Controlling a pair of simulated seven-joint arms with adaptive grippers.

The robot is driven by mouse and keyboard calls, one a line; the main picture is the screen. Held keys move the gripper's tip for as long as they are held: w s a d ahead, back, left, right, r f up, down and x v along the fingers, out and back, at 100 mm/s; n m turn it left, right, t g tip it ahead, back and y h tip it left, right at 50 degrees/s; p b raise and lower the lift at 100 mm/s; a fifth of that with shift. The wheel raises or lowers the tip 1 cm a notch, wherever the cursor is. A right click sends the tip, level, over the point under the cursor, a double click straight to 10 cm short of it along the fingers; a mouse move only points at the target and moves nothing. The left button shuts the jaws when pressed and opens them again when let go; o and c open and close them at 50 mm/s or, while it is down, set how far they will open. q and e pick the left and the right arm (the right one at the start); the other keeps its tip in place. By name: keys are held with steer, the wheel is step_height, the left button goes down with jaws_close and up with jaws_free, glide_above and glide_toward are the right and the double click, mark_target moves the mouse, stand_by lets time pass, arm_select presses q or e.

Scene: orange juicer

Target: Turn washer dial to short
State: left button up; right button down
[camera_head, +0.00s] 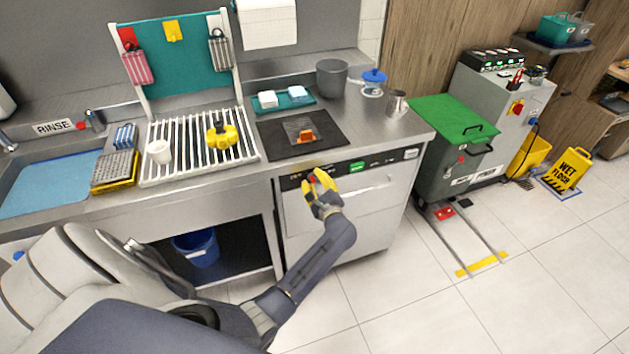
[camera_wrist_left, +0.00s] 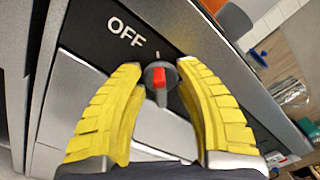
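The washer (camera_head: 345,215) is a steel unit under the counter with a black control strip along its top front edge. Its dial (camera_wrist_left: 160,76) is a round dark knob with a red pointer bar, and it also shows partly in the camera_head view (camera_head: 312,179). White "OFF" lettering (camera_wrist_left: 126,32) is printed beside the dial, with a small white tick near the knob. My left gripper (camera_wrist_left: 160,66) has yellow fingers parted on either side of the dial; firm contact is not clear. It reaches the panel in the camera_head view (camera_head: 317,181). My right gripper is not in view.
Above the washer, a black mat (camera_head: 325,139) holds an orange item. A drying rack (camera_head: 185,165) with a yellow item stands left, and a grey pot (camera_head: 332,78) behind. A green-lidded bin (camera_head: 450,120) stands right of the washer. The floor in front is clear.

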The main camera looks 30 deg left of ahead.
arm_select(q)
jaws_close()
stand_by(0.6)
steer(key=m, duration=0.5)
steer(key=shift+w+d+r+m, duration=0.1)
steer(key=shift+m, duration=0.3)
steer(key=m, duration=0.6)
steer(key=shift+w, duration=0.1)
stand_by(0.3)
jaws_free()
steer(key=shift+d, duration=0.1)
